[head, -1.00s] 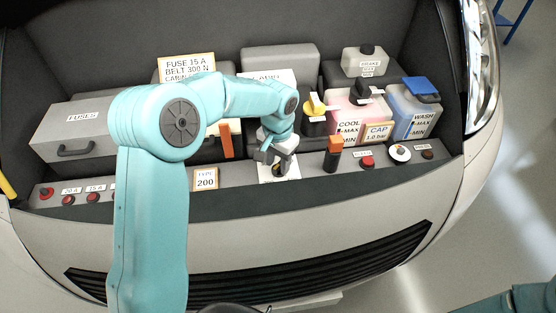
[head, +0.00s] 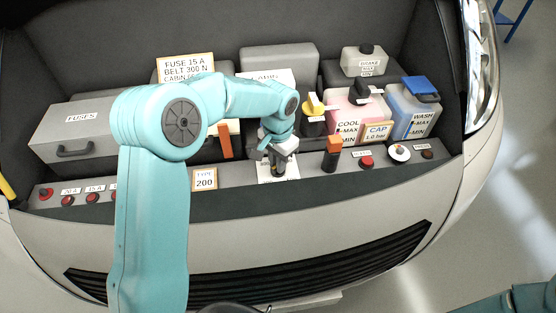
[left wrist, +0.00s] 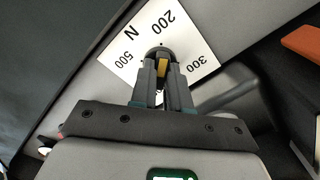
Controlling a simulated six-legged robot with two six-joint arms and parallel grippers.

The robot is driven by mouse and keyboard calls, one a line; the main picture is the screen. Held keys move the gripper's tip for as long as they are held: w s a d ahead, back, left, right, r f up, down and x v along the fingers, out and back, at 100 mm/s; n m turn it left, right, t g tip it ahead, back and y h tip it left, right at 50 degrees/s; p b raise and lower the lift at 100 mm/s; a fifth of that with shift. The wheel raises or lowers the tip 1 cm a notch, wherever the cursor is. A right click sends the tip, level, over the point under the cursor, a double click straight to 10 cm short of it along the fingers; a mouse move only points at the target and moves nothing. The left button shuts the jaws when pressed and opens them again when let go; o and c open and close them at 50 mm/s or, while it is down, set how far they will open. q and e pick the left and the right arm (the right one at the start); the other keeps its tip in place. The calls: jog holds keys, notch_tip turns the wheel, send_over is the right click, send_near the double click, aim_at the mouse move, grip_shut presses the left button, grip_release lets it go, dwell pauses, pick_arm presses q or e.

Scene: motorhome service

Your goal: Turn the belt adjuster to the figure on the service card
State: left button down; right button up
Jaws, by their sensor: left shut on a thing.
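The belt adjuster, a small dark knob with a yellow mark (left wrist: 162,69), stands on a white dial plate (left wrist: 186,45) printed 200, 300, 500 and N. My left gripper (left wrist: 161,75) is shut on the knob, one finger on each side of it. In the head view the left gripper (head: 278,166) points down over the dial plate (head: 265,172) on the front ledge and hides most of the knob. I cannot tell exactly which figure the mark points to. The service card (head: 186,68) at the back reads FUSE 15 A, BELT 300 N; its lowest line is partly hidden.
A TYPE 200 plate (head: 205,179) is left of the dial. An orange-topped post (head: 333,152) stands close on its right. Behind are a yellow-handled dipstick (head: 314,108), a pink coolant tank (head: 350,104) and a blue-capped washer tank (head: 415,112). My left arm covers part of the ledge.

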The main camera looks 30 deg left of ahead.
pick_arm(q)
jog(key=m, duration=0.4)
jog(key=shift+r+p, duration=0.1)
jog(key=shift+p, duration=0.2)
jog(key=m, duration=0.4)
jog(key=m+p, duration=0.1)
jog(key=m, duration=0.3)
jog(key=shift+w, duration=0.1)
jog(key=shift+m+p, duration=0.55)
jog(key=shift+m, duration=1.55)
jog(key=shift+r, duration=0.1)
jog(key=c, duration=1.1)
grip_release()
jog(key=shift+c, duration=0.2)
jog(key=shift+o, duration=0.2)
